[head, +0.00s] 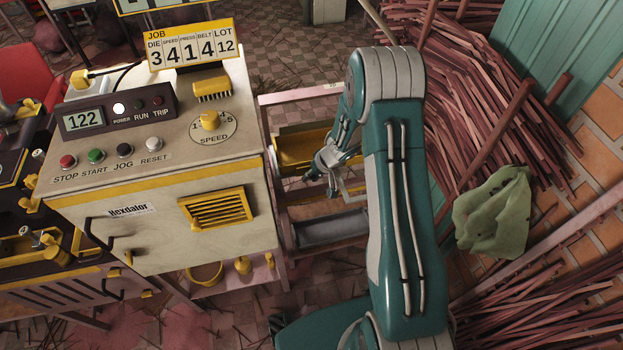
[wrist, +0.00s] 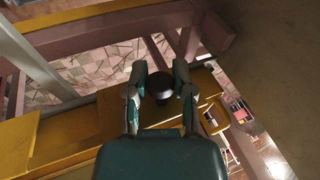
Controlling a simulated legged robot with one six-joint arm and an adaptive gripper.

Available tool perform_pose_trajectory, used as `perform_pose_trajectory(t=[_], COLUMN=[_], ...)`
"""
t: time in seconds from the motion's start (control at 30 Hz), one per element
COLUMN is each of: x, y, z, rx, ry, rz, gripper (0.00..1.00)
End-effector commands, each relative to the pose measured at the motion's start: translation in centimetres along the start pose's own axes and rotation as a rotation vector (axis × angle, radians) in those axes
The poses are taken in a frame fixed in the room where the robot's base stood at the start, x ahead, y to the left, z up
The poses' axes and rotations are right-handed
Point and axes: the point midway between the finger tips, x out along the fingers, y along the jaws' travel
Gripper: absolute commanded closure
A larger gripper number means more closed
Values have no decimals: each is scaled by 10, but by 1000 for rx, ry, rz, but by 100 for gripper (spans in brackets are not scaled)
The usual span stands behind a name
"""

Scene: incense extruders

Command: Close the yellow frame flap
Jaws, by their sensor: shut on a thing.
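The yellow frame flap (head: 293,150) is a yellow panel in the pinkish frame (head: 310,93) right of the machine cabinet. It also shows in the wrist view as a yellow panel (wrist: 115,112) below the fingers. My gripper (head: 313,173) is at the flap's right part. In the wrist view my gripper (wrist: 160,85) has its two fingers on either side of a round dark knob (wrist: 160,88) at the panel, and it is shut on this knob. My gripper and arm hide the flap's right end in the head view.
The cream control cabinet (head: 160,190) stands close on the left of the frame. A grey roller-like part (head: 330,230) lies below the flap. Bundles of reddish sticks (head: 490,80) and a green bag (head: 492,212) are at the right.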

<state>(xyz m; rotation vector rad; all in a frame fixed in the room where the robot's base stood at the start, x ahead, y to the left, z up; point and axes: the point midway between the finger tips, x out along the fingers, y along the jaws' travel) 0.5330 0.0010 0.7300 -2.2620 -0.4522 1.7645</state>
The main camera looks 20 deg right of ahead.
Motion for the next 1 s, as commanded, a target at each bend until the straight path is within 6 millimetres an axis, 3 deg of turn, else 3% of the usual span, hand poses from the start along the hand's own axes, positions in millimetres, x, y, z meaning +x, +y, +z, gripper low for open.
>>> perform_pose_trajectory(t=[1.0], x=[-6], y=[-2], z=[-15], rx=[116], ry=[-266], rz=[1], gripper=[100])
